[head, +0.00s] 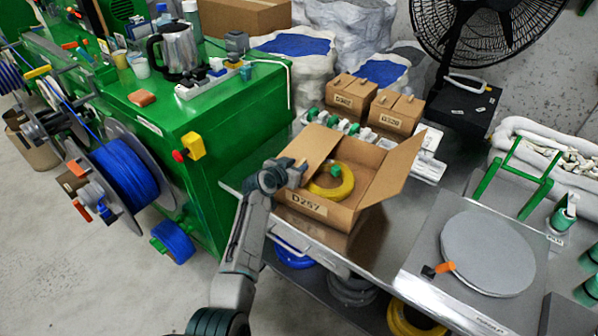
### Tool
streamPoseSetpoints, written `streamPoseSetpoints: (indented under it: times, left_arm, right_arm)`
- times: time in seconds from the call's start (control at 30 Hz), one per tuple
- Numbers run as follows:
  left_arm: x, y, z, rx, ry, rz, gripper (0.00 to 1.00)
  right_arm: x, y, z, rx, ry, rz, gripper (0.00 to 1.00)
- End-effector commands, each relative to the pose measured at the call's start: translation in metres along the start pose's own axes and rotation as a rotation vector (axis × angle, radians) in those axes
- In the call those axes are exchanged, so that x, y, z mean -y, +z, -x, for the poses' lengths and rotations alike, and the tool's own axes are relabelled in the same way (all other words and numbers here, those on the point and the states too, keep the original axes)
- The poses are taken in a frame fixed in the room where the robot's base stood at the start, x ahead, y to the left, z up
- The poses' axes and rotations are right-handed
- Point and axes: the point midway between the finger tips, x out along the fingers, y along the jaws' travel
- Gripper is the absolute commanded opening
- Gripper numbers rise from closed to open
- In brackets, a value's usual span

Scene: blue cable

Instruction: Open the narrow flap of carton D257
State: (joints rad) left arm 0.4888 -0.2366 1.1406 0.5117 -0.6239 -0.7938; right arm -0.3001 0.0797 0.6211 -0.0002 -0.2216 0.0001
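Carton D257 (368,158) is an open brown box on the grey metal table, with its label (306,204) on the near side. A yellow coil (346,190) lies inside. A flap at the right (403,168) stands up and leans outward. A flap at the upper left (312,145) slants over that side of the opening. My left gripper (296,172) is at the carton's left edge, close to that flap. I cannot tell whether it touches the carton, and its fingers are too small and dark to read. My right gripper is not in view.
Two small closed cartons (398,112) and a white rack of green-topped pieces (345,127) stand behind. A round grey plate (488,252) is to the right. The green machine (205,130) borders the table's left. Bare table lies between carton and plate.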

Motion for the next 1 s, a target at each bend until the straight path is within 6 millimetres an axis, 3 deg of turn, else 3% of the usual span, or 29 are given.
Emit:
streamPoseSetpoints:
  times: [0.03, 0.2, 0.57, 0.73, 1.0]
  left_arm:
    - [0.0, 0.004, -0.008, 0.0, 0.0, -0.001, 0.33]
    - [0.0, 0.002, -0.018, 0.0, -0.001, 0.0, 0.33]
    - [0.0, 0.0, -0.02, 0.0, -0.001, 0.001, 0.33]
    - [0.0, 0.0, -0.02, 0.0, -0.001, 0.001, 0.0]
    - [0.001, 0.0, -0.02, 0.0, 0.0, 0.003, 0.0]
  right_arm:
    - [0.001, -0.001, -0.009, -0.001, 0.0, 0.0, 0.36]
    - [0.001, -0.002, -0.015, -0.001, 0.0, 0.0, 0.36]
    - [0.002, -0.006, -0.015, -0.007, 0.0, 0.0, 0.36]
    - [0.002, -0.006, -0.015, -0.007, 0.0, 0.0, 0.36]
    - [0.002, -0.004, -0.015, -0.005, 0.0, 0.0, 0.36]
